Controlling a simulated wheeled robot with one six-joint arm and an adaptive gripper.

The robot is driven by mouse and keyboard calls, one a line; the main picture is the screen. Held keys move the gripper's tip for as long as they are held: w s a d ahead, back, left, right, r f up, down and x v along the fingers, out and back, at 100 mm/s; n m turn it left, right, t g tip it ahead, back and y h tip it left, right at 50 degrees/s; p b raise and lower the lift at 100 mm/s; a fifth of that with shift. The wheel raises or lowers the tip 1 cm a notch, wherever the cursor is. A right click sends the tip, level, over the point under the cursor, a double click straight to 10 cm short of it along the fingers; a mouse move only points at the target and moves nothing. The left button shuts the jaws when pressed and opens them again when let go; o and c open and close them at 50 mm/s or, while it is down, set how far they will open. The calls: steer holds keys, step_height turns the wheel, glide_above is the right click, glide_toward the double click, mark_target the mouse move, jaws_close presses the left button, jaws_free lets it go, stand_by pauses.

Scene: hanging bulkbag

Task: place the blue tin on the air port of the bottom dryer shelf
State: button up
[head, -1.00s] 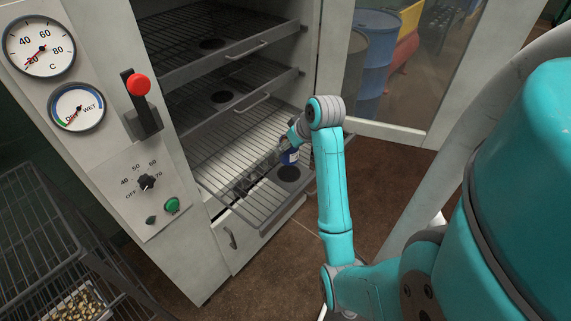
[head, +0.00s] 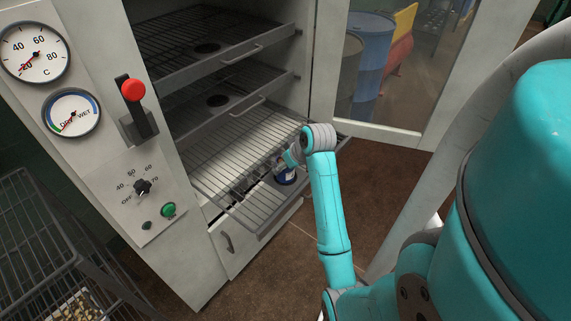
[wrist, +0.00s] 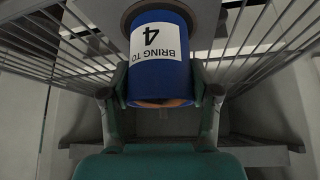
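The blue tin (head: 285,177) with a white label is at the front right of the pulled-out bottom dryer shelf (head: 255,212). It covers the spot of that shelf's dark air port, which is hidden in the head view. In the wrist view the tin (wrist: 160,65) shows its label "BRING TO 4" upside down, and its far end meets a dark round edge at the top. My gripper (wrist: 160,80) has a finger on each side of the tin, apparently touching it. In the head view my gripper (head: 287,163) is partly hidden by my wrist.
Two wire shelves with dark ports, the middle (head: 217,101) and the top (head: 207,48), sit above. The open glass door (head: 385,138) stands at the right. A control panel (head: 142,188) and a wire rack (head: 50,240) are at the left.

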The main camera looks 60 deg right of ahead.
steer(key=o, duration=0.4)
steer(key=v, duration=0.7)
steer(key=shift+r, duration=0.35)
steer(key=shift+s, duration=0.1)
